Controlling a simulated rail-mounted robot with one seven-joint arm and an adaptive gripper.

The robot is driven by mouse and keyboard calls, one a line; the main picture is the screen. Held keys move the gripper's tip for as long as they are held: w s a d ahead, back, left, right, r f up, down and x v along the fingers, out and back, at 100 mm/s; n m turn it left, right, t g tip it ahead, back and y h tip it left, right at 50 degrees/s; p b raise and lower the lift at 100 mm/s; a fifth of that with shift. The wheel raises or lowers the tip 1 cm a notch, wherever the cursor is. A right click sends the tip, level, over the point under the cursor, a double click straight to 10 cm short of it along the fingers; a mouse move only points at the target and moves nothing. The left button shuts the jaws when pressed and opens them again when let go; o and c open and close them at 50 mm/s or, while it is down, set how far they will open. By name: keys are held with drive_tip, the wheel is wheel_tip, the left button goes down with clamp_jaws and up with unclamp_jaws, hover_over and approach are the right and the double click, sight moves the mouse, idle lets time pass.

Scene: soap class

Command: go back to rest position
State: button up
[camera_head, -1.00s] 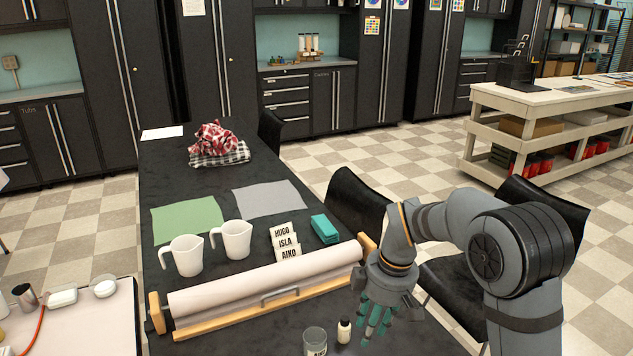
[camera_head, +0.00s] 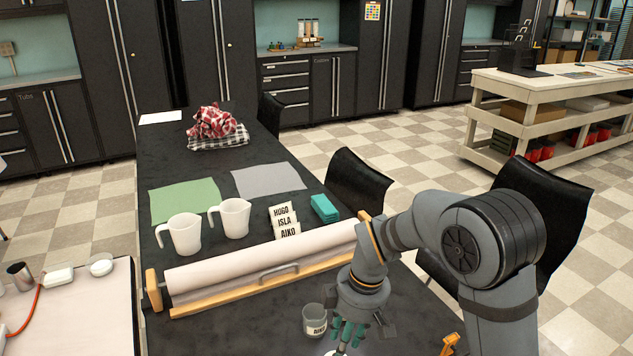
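My gripper (camera_head: 347,338) points down over the front of the dark table (camera_head: 200,335), low in the view. Its teal fingers are close to the glass jar (camera_head: 314,322), on its right side. Whether they touch the jar, and how far they are apart, I cannot tell. The small dark bottle with a white cap is not visible now; my gripper covers that part of the table. A pale bright patch shows under the fingertips at the bottom edge, too cut off to name.
A paper roll (camera_head: 250,266) on a wooden holder lies behind my gripper. Beyond it are two white pitchers (camera_head: 181,236) (camera_head: 234,219), name cards (camera_head: 284,221), a teal block (camera_head: 324,208), and green (camera_head: 184,201) and grey (camera_head: 268,180) sheets. Black chairs (camera_head: 356,185) stand at right.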

drive_tip(key=f, duration=0.2)
drive_tip(key=a+f, duration=0.1)
drive_tip(key=f, duration=0.1)
drive_tip(key=shift+w+a, duration=0.15)
drive_tip(key=shift+a, duration=0.05)
drive_tip(key=shift+f, duration=0.4)
drive_tip(key=shift+d+r, duration=0.1)
drive_tip(key=shift+r, duration=0.4)
